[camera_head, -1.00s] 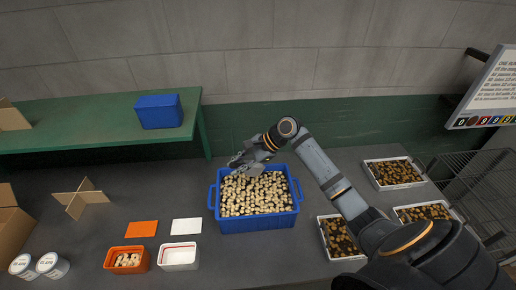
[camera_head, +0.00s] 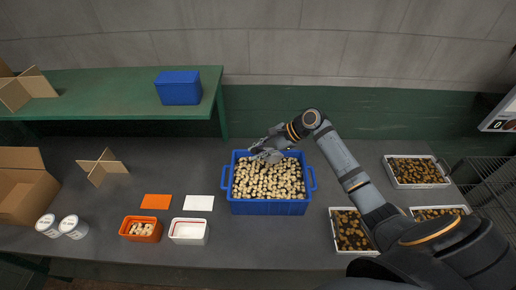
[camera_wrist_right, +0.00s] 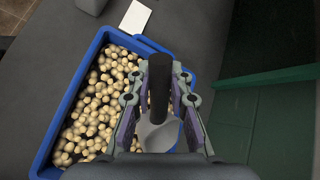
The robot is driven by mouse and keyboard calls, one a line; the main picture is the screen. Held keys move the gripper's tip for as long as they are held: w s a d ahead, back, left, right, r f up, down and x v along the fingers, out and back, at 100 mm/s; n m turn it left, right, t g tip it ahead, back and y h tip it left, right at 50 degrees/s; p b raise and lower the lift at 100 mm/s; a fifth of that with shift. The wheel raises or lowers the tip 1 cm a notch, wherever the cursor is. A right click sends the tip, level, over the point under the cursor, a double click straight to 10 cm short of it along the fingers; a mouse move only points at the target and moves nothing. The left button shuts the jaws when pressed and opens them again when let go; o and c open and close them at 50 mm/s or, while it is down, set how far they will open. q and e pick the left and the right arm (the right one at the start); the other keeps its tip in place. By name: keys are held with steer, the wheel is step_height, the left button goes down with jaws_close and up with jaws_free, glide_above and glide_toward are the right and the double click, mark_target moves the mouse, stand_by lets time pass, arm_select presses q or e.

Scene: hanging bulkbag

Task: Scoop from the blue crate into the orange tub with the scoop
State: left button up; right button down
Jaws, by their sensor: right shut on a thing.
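The blue crate (camera_head: 268,207) stands mid-table, full of pale rounded pieces (camera_head: 268,181). In the right wrist view its blue wall (camera_wrist_right: 62,105) and pieces (camera_wrist_right: 90,120) show at left. My right gripper (camera_head: 264,154) is over the crate's back edge. In the wrist view the right gripper (camera_wrist_right: 158,95) is shut on the dark upright handle of the scoop (camera_wrist_right: 157,135). The scoop's grey bowl shows below the fingers; its contents cannot be made out. The orange tub (camera_head: 128,236) stands front left with some pale pieces inside. My left gripper is out of view.
A white tub (camera_head: 189,240) stands right of the orange tub, with orange (camera_head: 156,201) and white (camera_head: 199,203) cards behind. Trays of brown pieces (camera_head: 351,252) lie right, under my arm's side. A green shelf (camera_head: 110,92) holds another blue crate (camera_head: 178,88). White cans (camera_head: 73,228) stand left.

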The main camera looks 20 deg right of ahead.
mark_target(268, 163)
steer(key=shift+a+f, duration=0.25)
steer(key=shift+f, duration=0.3)
steer(key=shift+f+b, duration=0.3)
steer(key=shift+b, duration=0.05)
steer(key=shift+d+f, duration=0.15)
steer(key=shift+f, duration=0.15)
arm_select(q)
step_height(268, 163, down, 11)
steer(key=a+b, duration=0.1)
steer(key=b, duration=0.8)
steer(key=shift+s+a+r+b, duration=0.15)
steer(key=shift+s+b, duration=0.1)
steer(key=shift+b, duration=0.15)
arm_select(e)
steer(key=d+f, duration=0.1)
steer(key=f, duration=0.4)
steer(key=w+d+f, duration=0.1)
steer(key=f, duration=0.2)
steer(key=shift+d, duration=0.3)
